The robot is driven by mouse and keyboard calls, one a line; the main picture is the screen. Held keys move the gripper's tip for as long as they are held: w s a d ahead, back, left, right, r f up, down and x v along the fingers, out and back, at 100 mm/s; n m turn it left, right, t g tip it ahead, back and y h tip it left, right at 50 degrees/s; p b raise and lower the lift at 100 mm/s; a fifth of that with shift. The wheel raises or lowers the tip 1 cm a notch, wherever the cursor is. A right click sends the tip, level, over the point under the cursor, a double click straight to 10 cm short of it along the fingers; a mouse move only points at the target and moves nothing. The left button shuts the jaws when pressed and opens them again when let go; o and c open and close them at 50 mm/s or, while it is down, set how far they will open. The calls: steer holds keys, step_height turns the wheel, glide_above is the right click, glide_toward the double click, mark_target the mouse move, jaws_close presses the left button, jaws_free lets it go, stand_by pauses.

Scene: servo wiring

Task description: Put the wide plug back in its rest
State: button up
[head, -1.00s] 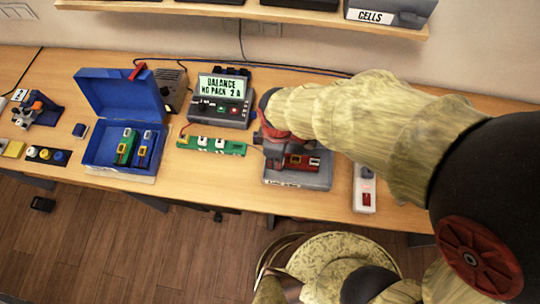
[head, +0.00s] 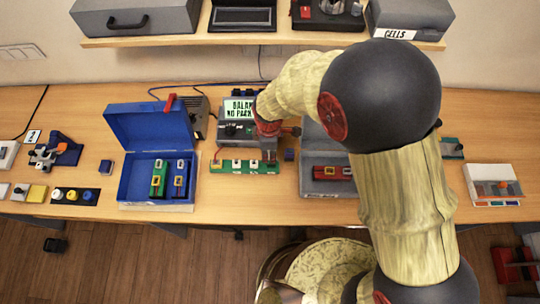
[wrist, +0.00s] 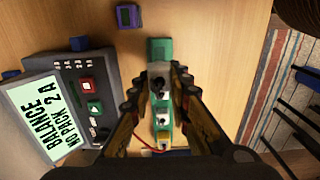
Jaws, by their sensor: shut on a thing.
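My gripper (wrist: 160,78) is low over the right part of a green strip (wrist: 160,48), its fingers close together. Its tips are shut on a small plug (wrist: 159,86), pale and dark, mostly hidden by the fingers; I cannot tell its width or whether it touches the strip. White connectors (wrist: 163,118) sit on the strip nearer the wrist. In the head view my gripper (head: 268,155) covers the strip's right part, and the green strip (head: 230,167) lies in front of the charger (head: 236,130), with white connectors (head: 236,163) along it. A red wire (head: 215,153) rises near its left end.
A small blue block (head: 289,154) stands right of the strip. A grey case (head: 312,150) with a red pack (head: 325,173) is farther right, partly behind my arm. An open blue box (head: 125,190) with two packs stands left. The wood in front of the strip is narrow.

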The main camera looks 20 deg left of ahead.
mark_target(269, 153)
steer(key=shift+a, duration=0.1)
steer(key=shift+f, duration=0.1)
steer(key=shift+f+b, duration=1.9)
steer(key=shift+f, duration=0.9)
steer(key=shift+f+b, duration=0.65)
steer(key=shift+f, duration=0.4)
steer(key=o, duration=1)
steer(key=shift+o, duration=0.2)
steer(key=shift+r, duration=0.1)
step_height(269, 153, up, 12)
steer(key=shift+f, duration=0.1)
